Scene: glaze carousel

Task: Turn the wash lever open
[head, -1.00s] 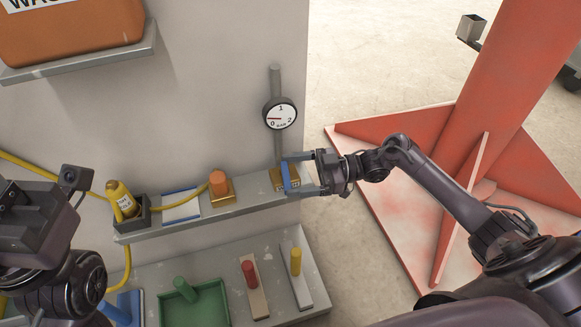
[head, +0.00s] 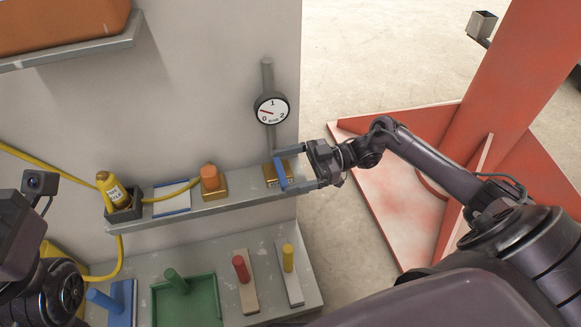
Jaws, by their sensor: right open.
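The wash lever is a blue bar (head: 280,173) on a brass valve block (head: 270,177), at the right end of the grey wall shelf. It slants slightly from upper left to lower right. My right gripper (head: 284,171) is open, with one finger above and one below the lever. Whether either finger touches it I cannot tell. A round gauge (head: 271,109) on the pipe above has its red needle pointing left, a little above 0. My left arm shows at the left edge; its fingers are not visible.
Below, a lower ledge (head: 273,262) carries several coloured handles. A red post (head: 508,110) stands at right.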

